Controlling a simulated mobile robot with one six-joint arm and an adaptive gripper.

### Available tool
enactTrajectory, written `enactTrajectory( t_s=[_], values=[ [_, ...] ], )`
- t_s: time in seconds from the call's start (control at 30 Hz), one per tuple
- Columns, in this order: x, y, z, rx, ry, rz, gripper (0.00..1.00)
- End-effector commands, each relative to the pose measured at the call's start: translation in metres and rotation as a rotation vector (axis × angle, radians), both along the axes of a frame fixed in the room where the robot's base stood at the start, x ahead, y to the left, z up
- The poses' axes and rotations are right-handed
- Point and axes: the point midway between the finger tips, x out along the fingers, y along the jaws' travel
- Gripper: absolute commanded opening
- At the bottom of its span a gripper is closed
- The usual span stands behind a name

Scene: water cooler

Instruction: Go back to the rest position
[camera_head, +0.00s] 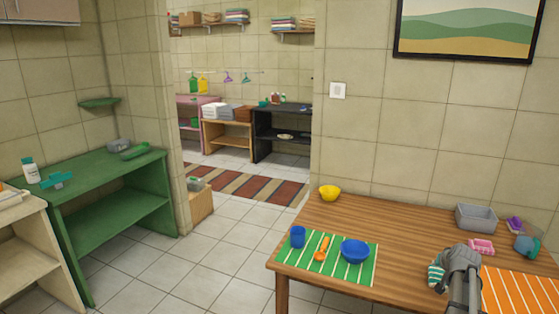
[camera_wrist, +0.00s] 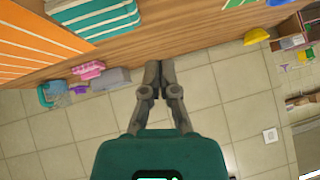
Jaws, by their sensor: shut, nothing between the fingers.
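My gripper (camera_wrist: 157,78) is shut in the wrist view, with its two grey fingers together and nothing between them. It is above the wooden table (camera_head: 420,220), whose edge and top also show in the wrist view. In the head view my arm reaches in from the bottom right and partly covers a teal and white striped item (camera_head: 436,273). This item also shows in the wrist view (camera_wrist: 100,16), lying apart from the fingers. The fingertips are hard to make out in the head view.
The table also holds a green striped mat (camera_head: 365,276) with a blue bowl (camera_head: 355,251) and blue cup (camera_head: 298,237), a yellow bowl (camera_head: 330,193), a grey bin (camera_head: 476,217) and an orange striped mat (camera_head: 520,290). Open floor (camera_head: 225,255) lies left, before a green shelf (camera_head: 110,205).

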Motion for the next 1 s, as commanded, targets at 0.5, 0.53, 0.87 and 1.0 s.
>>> enactTrajectory(
  t_s=[0.5,0.53,0.87,1.0],
  values=[
    [-0.028,0.197,-0.004,0.042,0.285,0.258,0.00],
    [-0.032,0.208,-0.004,0.042,0.306,0.273,0.00],
    [-0.087,0.315,-0.001,0.023,0.519,0.415,0.00],
    [-0.115,0.352,0.003,0.003,0.608,0.466,0.00]
  ],
)
